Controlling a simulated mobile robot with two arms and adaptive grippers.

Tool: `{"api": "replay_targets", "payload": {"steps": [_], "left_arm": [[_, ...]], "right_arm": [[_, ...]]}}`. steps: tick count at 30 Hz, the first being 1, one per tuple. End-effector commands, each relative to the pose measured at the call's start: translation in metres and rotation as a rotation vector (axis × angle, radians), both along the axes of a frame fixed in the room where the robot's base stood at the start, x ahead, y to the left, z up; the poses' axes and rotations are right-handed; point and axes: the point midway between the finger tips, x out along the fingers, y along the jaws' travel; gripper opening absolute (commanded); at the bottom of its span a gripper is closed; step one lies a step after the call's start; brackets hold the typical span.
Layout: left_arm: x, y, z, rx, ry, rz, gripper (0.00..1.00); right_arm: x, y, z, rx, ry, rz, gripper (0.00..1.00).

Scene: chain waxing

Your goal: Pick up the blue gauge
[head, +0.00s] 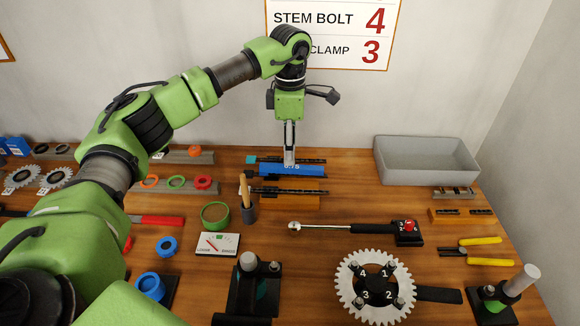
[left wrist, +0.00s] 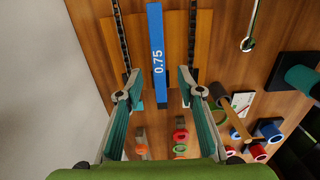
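The blue gauge (head: 300,170) is a long blue bar at the back of the table, in front of the wall. It also shows in the left wrist view (left wrist: 157,60), where it carries the label 0.75. My left gripper (head: 289,160) points down over the gauge and hides part of it. In the left wrist view the two fingers of my left gripper (left wrist: 159,84) are spread apart, with the near end of the gauge showing between them and a gap on each side. I cannot tell the exact height above it. My right gripper is not in view.
Chains lie on wooden blocks behind and in front of the gauge, including an orange block (head: 292,202). A grey bin (head: 428,158) stands at the back right. A brush in a dark holder (head: 249,213) and a green round tin (head: 214,216) stand nearby.

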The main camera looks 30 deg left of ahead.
Motion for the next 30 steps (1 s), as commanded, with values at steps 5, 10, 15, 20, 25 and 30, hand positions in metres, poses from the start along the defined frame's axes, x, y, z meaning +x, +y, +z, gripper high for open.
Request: {"api": "replay_targets", "payload": {"steps": [5,10,15,20,25,30], "left_arm": [[0.001,-0.001,-0.012,0.0,0.004,0.0,0.35],[0.003,-0.002,-0.038,0.0,0.004,-0.001,0.35],[0.004,-0.002,-0.054,-0.001,0.0,-0.001,0.35],[0.004,-0.002,-0.056,-0.001,0.0,-0.001,0.35],[0.004,-0.002,-0.056,-0.001,0.0,-0.001,0.09],[0.004,-0.002,-0.055,0.0,-0.001,-0.001,0.0]], "right_arm": [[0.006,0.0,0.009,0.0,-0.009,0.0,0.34],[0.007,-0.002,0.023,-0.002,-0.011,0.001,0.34],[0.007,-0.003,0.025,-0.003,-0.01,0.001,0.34],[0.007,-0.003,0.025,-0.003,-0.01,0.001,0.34],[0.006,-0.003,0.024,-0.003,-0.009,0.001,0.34],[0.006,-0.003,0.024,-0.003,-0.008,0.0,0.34]]}}
